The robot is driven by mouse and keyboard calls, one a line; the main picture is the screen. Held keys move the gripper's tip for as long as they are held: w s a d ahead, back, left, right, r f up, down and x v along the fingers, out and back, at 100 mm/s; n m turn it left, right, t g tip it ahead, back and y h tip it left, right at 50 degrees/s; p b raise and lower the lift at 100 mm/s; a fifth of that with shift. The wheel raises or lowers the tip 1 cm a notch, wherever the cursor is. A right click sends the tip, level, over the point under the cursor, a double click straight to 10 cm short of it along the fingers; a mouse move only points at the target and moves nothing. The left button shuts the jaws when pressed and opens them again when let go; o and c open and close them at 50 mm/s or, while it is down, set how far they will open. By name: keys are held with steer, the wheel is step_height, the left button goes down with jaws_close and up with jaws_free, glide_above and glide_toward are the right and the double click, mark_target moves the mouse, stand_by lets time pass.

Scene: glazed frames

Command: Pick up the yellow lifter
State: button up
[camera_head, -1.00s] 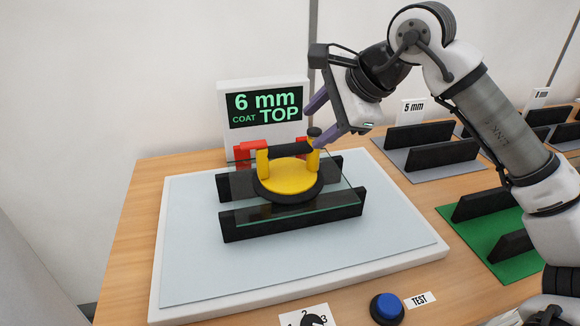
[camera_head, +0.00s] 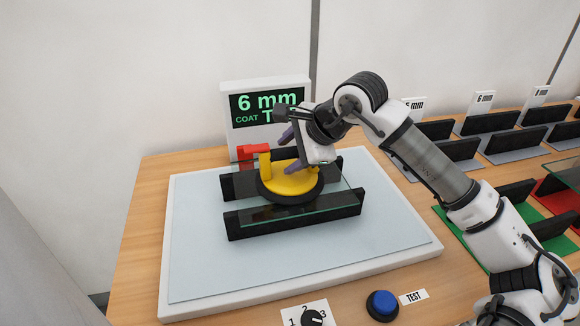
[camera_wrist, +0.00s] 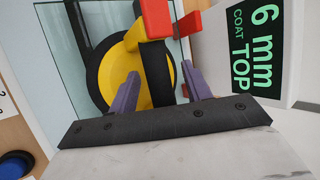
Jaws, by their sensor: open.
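The yellow lifter (camera_head: 290,182) has a yellow body, a black rubber ring and a black bar handle between yellow posts. It sits on a glass pane (camera_head: 335,200), which rests across two black rails (camera_head: 290,217). My gripper (camera_head: 288,152) is over the lifter at handle height and hides most of the handle in the head view. In the wrist view the lifter (camera_wrist: 112,78) lies ahead. Its black handle (camera_wrist: 157,75) runs between the two purple fingers of my gripper (camera_wrist: 161,73). The fingers are apart, one on each side, with gaps visible.
A sign (camera_head: 265,100) reading "6 mm COAT TOP" stands close behind. A red part (camera_head: 254,150) is near the lifter's left post. A blue button (camera_head: 382,305) and a dial (camera_head: 311,317) are at the front. More racks (camera_head: 480,205) stand right. The pale mat (camera_head: 210,260) is clear in front.

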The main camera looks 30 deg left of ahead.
steer(key=shift+c, duration=0.2)
jaws_close()
steer(key=shift+r, duration=0.15)
steer(key=shift+r, duration=0.1)
